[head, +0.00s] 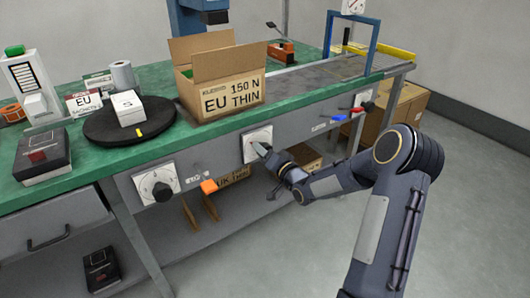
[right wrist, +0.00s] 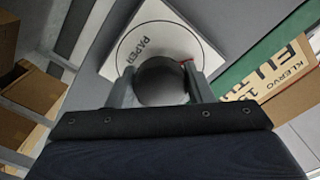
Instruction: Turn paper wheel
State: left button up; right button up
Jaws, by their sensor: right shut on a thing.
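In the head view the plate (head: 252,138) sits on the grey front panel below the open box. My right gripper (head: 264,151) reaches it from the right and hides most of the knob. In the right wrist view the fingers (right wrist: 163,88) stand on both sides of the knob, shut on it. A small red mark shows by the right finger. My left gripper is not in view.
A second dial (head: 157,183) and an orange lever (head: 209,187) are on the panel to the left. An open carton (head: 222,90) and a dark turntable (head: 100,124) with a white box stand on the green bench (head: 190,135). Blue and red levers (head: 348,115) lie right.

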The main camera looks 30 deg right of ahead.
jog(key=m+p, duration=0.1)
jog(key=m, duration=0.4)
jog(key=shift+r, duration=0.1)
jog(key=shift+m, duration=0.3)
dwell(0.4)
jog(key=o, duration=1)
jog(key=shift+s, duration=0.1)
jog(key=s, duration=0.5)
jog(key=s+p, duration=0.1)
jog(key=s, duration=0.1)
jog(key=shift+s+d, duration=0.3)
